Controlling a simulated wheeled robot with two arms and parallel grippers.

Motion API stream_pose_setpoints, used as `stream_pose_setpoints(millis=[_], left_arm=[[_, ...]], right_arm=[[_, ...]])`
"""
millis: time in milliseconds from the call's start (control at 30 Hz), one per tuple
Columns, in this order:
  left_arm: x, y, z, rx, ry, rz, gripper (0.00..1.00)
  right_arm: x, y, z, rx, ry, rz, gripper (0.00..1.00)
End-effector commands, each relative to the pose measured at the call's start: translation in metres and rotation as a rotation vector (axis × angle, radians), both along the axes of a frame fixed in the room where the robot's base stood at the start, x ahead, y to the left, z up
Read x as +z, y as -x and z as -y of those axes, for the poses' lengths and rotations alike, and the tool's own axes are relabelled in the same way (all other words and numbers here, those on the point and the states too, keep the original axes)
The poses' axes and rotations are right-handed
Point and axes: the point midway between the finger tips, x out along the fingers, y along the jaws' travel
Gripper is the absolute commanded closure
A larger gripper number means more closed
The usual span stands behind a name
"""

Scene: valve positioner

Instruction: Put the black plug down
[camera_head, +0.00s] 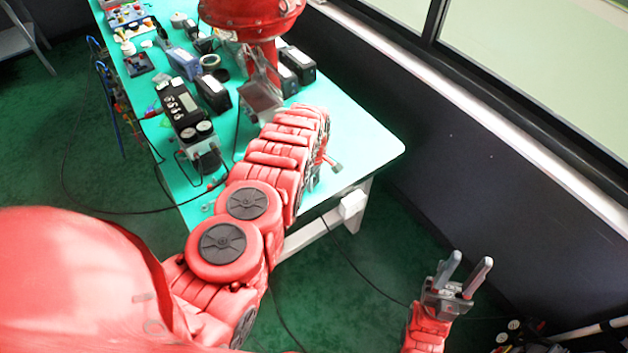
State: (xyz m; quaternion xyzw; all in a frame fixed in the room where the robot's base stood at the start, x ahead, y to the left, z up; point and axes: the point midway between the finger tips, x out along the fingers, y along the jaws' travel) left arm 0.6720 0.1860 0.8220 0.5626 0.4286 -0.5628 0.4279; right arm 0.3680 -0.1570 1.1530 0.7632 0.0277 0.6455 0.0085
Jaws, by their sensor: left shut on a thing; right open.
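My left arm reaches over the near part of the turquoise table (360,145). My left gripper (318,168) is at its end, near the table's right front part, and is mostly hidden behind the red wrist links. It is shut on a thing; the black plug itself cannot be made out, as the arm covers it.
The black valve positioner (182,112) with round gauges stands left of my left arm. A red valve actuator (252,14) rises behind. Black boxes (299,64), a blue device (184,62) and small parts fill the far table. The table's right corner is bare.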

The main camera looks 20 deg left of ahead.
Motion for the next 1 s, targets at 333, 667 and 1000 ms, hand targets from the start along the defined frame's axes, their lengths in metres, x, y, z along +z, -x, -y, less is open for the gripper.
stream_pose_setpoints(millis=[333, 667, 1000], left_arm=[[-0.0060, -0.0001, 0.0005, 0.000, 0.001, 0.002, 1.00], [-0.0087, 0.0001, 0.0006, 0.000, 0.001, 0.001, 0.28], [-0.0030, 0.0001, 0.0005, 0.000, 0.001, 0.001, 0.28]], right_arm=[[0.0018, 0.0000, 0.0000, 0.000, 0.000, 0.000, 0.57], [-0.0007, 0.0000, 0.0000, 0.000, 0.000, 0.000, 0.57], [0.0047, -0.0001, 0.0000, 0.000, 0.000, 0.000, 0.57]])
